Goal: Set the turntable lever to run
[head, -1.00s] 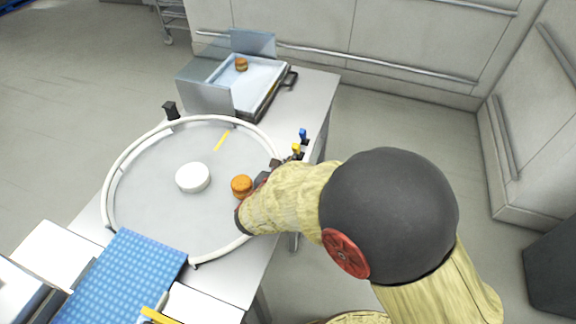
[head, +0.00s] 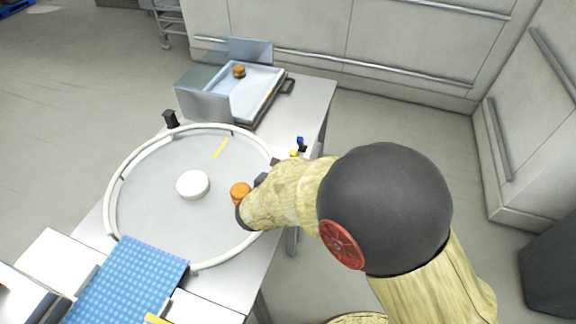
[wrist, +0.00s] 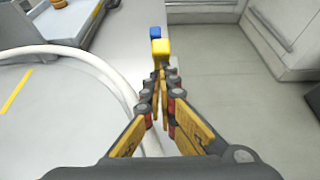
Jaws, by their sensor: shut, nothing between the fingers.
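The turntable (head: 150,210) is a grey disc inside a white rail. Two small knobs, one blue (head: 300,143) and one yellow (head: 294,153), stand at the table's right edge beside it. In the wrist view the yellow knob (wrist: 161,47) is just past my fingertips, with the blue knob (wrist: 155,32) behind it. I cannot tell how the lever below them is set, as its stem is hidden. My gripper (wrist: 160,76) is shut and empty, pointing at the yellow knob; contact is unclear. In the head view my arm mostly hides the gripper.
A burger-like round (head: 240,191) and a white hub (head: 193,185) are on the disc, the round close to my wrist. A blue belt (head: 125,285) meets the front rail. A clear-walled tray (head: 262,80) with another round (head: 239,71) stands at the back. Floor is free to the right.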

